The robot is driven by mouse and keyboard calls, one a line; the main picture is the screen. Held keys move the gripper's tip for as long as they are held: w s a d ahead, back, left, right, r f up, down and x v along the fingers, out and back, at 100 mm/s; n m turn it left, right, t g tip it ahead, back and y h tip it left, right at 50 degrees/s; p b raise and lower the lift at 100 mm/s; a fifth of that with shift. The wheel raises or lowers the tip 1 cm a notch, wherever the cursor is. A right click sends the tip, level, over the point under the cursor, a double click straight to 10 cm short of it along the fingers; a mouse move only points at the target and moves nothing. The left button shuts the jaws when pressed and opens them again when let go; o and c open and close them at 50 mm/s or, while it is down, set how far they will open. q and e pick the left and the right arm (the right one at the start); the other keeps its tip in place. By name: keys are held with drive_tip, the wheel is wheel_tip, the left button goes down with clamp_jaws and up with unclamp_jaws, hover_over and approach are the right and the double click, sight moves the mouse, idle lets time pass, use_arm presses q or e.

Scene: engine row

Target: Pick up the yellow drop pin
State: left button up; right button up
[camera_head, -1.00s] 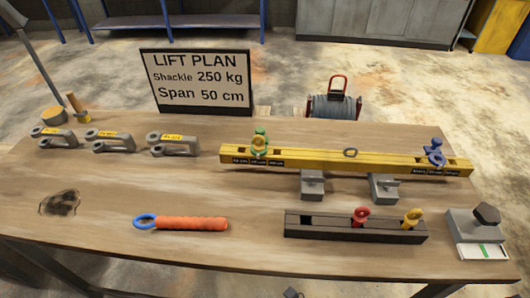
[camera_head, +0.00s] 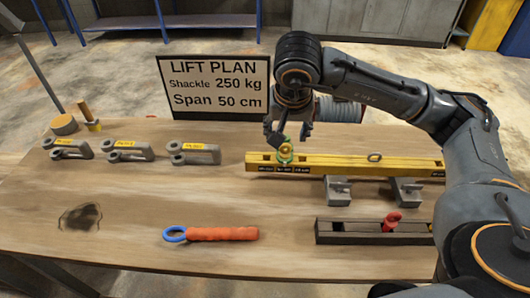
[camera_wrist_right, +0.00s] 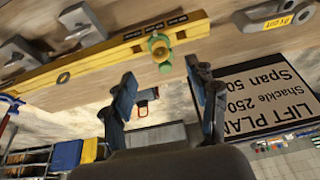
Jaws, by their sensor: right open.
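A yellow ring-headed piece (camera_head: 286,149) shows at the green fitting (camera_head: 284,159) on the left part of the yellow beam. In the right wrist view this yellow piece (camera_wrist_right: 158,45) has green parts on both sides. My right gripper (camera_head: 289,132) is open just above it in the head view. In the wrist view the spread fingers of my right gripper (camera_wrist_right: 160,75) have the green fitting just beyond their tips, with nothing held. The dark rack (camera_head: 345,238) holds a red pin (camera_head: 392,221); its right end is behind my right arm. My left gripper is not in view.
The lift plan sign (camera_head: 214,88) stands behind the beam, close to my right gripper. Several grey shackles (camera_head: 194,154) lie at the left. An orange-handled tool with a blue ring (camera_head: 222,234) lies in front.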

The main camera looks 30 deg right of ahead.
sight(286, 145)
drive_tip(key=x, duration=0.2)
drive_tip(key=p+x, duration=0.1)
drive_tip(key=x, duration=0.2)
drive_tip(key=d+x, duration=0.1)
drive_tip(key=x, duration=0.1)
drive_tip(key=shift+w+d, duration=0.15)
drive_tip(key=shift+w, duration=0.3)
drive_tip(key=shift+w+d+f+p, duration=0.15)
drive_tip(key=shift+w+f+p, duration=0.1)
drive_tip(key=shift+f+p, duration=0.3)
drive_tip(key=x, duration=0.1)
drive_tip(key=p+x, duration=0.1)
drive_tip(key=x, duration=0.1)
drive_tip(key=shift+w+d+f+p, duration=0.1)
drive_tip(key=shift+w+d+p, duration=0.1)
drive_tip(key=shift+w+p, duration=0.15)
drive_tip(key=shift+w+d+f, duration=0.1)
drive_tip(key=shift+w+f, duration=0.1)
drive_tip(key=shift+f, duration=0.2)
drive_tip(key=shift+c, duration=0.2)
clamp_jaws()
